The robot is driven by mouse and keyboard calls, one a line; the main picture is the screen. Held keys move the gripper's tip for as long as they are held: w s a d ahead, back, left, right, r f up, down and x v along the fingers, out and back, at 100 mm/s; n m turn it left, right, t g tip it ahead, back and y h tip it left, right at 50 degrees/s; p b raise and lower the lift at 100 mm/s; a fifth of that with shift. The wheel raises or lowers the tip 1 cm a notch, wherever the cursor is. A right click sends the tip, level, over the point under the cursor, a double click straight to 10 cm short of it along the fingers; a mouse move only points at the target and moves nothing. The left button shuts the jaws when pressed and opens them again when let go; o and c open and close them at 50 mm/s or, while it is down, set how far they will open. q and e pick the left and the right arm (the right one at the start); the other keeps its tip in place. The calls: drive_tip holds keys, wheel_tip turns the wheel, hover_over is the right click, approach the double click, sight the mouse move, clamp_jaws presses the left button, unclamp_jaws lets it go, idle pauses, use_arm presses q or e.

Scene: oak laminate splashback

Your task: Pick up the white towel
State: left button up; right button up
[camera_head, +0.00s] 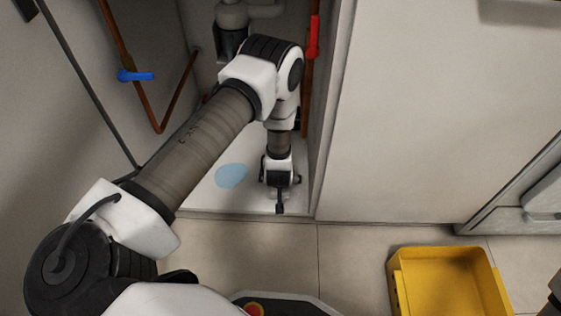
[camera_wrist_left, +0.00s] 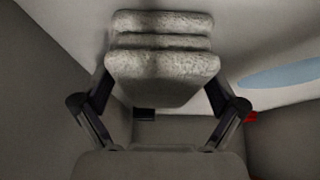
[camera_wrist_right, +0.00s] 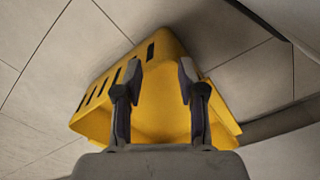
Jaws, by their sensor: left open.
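The white towel (camera_wrist_left: 162,58) shows in the left wrist view as a folded, layered, grey-white bundle. It lies between the spread fingers of my left gripper (camera_wrist_left: 160,100), which is open around it. I cannot tell whether the fingers touch it. In the head view my left gripper (camera_head: 280,190) is low inside the cabinet, near its front edge, and the towel is hidden behind it. My right gripper (camera_wrist_right: 160,75) is open and empty in the right wrist view, with the yellow crate (camera_wrist_right: 160,100) beyond its fingers.
A blue puddle (camera_head: 231,175) lies on the cabinet floor left of my left gripper. Copper pipes with a blue valve handle (camera_head: 136,76) and a red one (camera_head: 314,38) run along the cabinet sides. The yellow crate (camera_head: 393,285) stands on the tiled floor at right.

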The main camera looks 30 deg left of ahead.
use_arm(q)
drive_tip(key=c, duration=1.4)
drive_tip(key=shift+r, duration=0.2)
drive_tip(key=r+p, duration=0.2)
drive_tip(key=s+r+p, duration=0.1)
drive_tip(key=r, duration=0.1)
drive_tip(key=shift+d+p, duration=0.3)
drive_tip(key=shift+p, duration=0.05)
drive_tip(key=s+d+r+p, duration=0.1)
drive_tip(key=s+d+p, duration=0.4)
drive_tip(key=s+d, duration=0.3)
drive_tip(key=shift+s+p, duration=0.35)
drive_tip(key=shift+s, duration=1.95)
